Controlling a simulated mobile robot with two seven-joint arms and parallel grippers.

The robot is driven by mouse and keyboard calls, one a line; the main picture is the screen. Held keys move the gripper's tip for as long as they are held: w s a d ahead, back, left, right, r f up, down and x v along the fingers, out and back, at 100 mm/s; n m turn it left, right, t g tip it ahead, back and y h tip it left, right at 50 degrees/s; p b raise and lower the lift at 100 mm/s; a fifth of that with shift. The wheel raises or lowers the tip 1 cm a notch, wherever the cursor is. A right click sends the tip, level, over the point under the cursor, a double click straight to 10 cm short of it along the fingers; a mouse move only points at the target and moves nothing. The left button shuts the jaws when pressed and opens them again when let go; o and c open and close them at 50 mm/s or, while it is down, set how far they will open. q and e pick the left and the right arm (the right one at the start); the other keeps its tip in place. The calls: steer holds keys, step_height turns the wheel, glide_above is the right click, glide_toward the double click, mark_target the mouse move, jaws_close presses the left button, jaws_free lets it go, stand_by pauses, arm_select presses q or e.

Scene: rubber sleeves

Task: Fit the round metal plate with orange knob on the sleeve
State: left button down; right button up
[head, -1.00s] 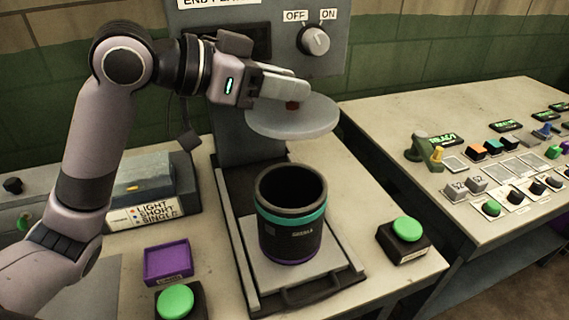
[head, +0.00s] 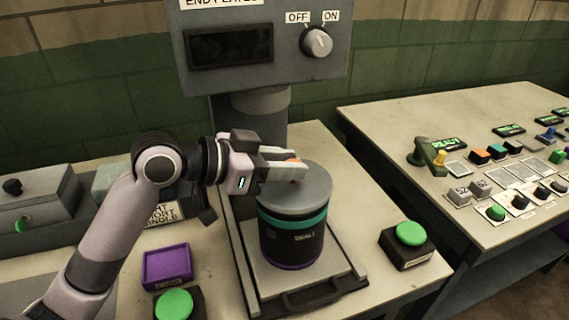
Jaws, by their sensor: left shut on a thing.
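The round metal plate (head: 308,191) lies level over the top of the black sleeve (head: 291,240), covering its opening. I cannot tell whether it is fully seated. Its orange knob (head: 294,168) is mostly hidden between the fingers. My left gripper (head: 296,168) comes in from the left and is shut on the knob. The sleeve, with a teal band and a purple lower edge, stands upright on the grey sliding base (head: 318,265) of the machine. My right gripper is not in view.
The machine head (head: 262,50) with an OFF/ON knob (head: 316,42) rises behind. Green buttons stand at the right (head: 410,233) and front left (head: 174,304). A purple tray (head: 167,267) lies left of the base. A control table (head: 420,110) is at the right.

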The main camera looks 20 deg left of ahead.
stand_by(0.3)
arm_select(q)
steer(key=c, duration=1.1)
jaws_free()
steer(key=shift+f, duration=0.2)
steer(key=shift+c, duration=0.2)
steer(key=o, duration=0.4)
steer(key=shift+c, duration=0.2)
steer(key=shift+r, duration=0.1)
steer(key=shift+r, duration=0.15)
steer(key=shift+s+a, duration=0.2)
steer(key=shift+a, duration=0.05)
steer(key=b+v, duration=0.1)
steer(key=v, duration=1)
steer(key=shift+s, duration=0.2)
